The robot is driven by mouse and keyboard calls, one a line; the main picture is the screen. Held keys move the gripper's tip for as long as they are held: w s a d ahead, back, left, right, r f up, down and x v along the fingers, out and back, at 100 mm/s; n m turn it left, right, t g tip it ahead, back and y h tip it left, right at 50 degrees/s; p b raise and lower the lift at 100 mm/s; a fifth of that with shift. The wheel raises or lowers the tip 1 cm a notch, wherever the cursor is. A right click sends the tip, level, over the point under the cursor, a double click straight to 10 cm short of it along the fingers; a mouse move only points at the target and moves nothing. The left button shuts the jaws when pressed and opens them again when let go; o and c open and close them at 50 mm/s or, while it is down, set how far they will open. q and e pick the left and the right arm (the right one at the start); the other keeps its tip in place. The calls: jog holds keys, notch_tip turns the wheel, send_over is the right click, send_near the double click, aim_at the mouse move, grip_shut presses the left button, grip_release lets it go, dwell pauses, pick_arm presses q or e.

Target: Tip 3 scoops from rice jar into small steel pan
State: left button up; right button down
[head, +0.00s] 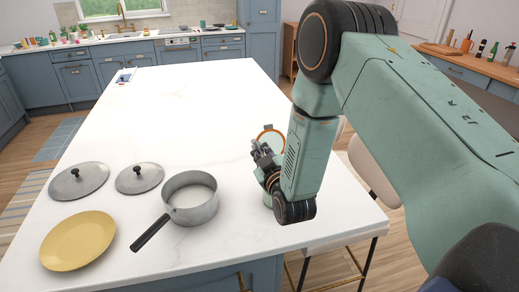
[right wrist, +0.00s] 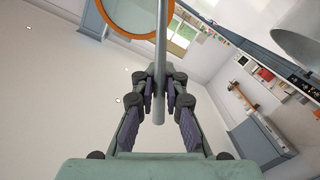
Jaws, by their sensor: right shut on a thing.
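The small steel pan (head: 203,213) stands on the white worktop, its black handle pointing to the lower left. A pale layer, likely rice, shows inside it. My right gripper (head: 264,155) is to the right of the pan, shut on a thin grey rod (right wrist: 160,50), which looks like the scoop's handle. The jar's body is mostly hidden by my arm. My left gripper is out of view.
Two steel lids with black knobs, a larger (head: 80,186) and a smaller (head: 138,184), lie left of the pan. A yellow plate (head: 78,241) lies at the front left. The worktop (head: 190,110) behind is largely clear. A chair stands beyond its right edge.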

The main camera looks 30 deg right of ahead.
jog(key=shift+s+d+f+b, duration=0.15)
jog(key=shift+f+b, duration=0.25)
jog(key=shift+f, duration=0.25)
notch_tip(320, 180, down, 2)
jog(key=shift+f+b, duration=0.15)
jog(key=shift+b, duration=0.7)
jog(key=shift+a, duration=0.25)
jog(key=shift+d, duration=0.15)
